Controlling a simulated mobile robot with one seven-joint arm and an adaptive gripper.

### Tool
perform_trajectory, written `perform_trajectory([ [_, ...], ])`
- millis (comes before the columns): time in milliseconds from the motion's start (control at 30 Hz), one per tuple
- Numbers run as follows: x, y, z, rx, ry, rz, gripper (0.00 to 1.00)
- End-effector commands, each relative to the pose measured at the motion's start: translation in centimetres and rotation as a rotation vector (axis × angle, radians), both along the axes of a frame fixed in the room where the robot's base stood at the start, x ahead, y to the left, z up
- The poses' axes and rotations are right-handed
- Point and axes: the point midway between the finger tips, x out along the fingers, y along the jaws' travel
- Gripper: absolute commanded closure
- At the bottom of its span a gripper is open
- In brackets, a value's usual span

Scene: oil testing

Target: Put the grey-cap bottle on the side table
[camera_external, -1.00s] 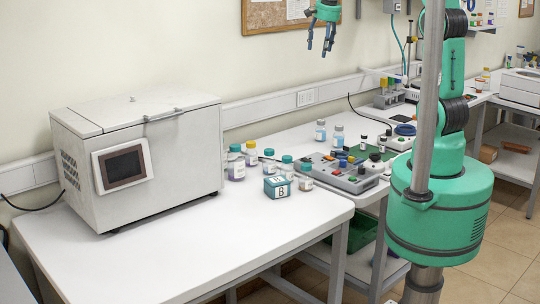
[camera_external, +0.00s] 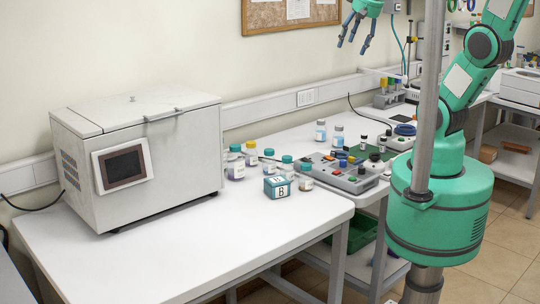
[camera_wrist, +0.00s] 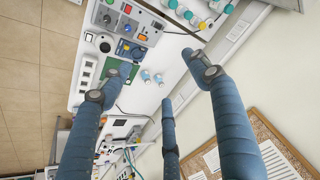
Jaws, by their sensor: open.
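My gripper (camera_external: 354,46) hangs open and empty at the top of the external view, high above the tables. Its three blue-grey fingers are spread in the wrist view (camera_wrist: 152,92). Two small bottles, left (camera_external: 320,130) and right (camera_external: 338,135), with pale grey-blue caps stand upright near the wall on the second white table (camera_external: 283,139). They also show in the wrist view between the fingers, well below them (camera_wrist: 145,75). I cannot tell which one the task means by grey-cap. The front white table (camera_external: 200,245) has a bare front half.
A large white machine (camera_external: 140,160) fills the front table's left. Several teal- and yellow-capped bottles (camera_external: 236,163) and a teal box marked B (camera_external: 277,188) stand right of it.

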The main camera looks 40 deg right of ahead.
Motion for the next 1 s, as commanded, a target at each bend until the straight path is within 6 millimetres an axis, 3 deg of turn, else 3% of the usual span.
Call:
perform_trajectory([
  [200, -5.0, 1.4, -0.9, -0.061, -0.040, 0.158, 0.39],
  [400, -7.7, 2.1, -1.9, -0.099, -0.060, 0.253, 0.39],
  [1000, -8.6, 2.3, -2.5, -0.113, -0.067, 0.286, 0.39],
])
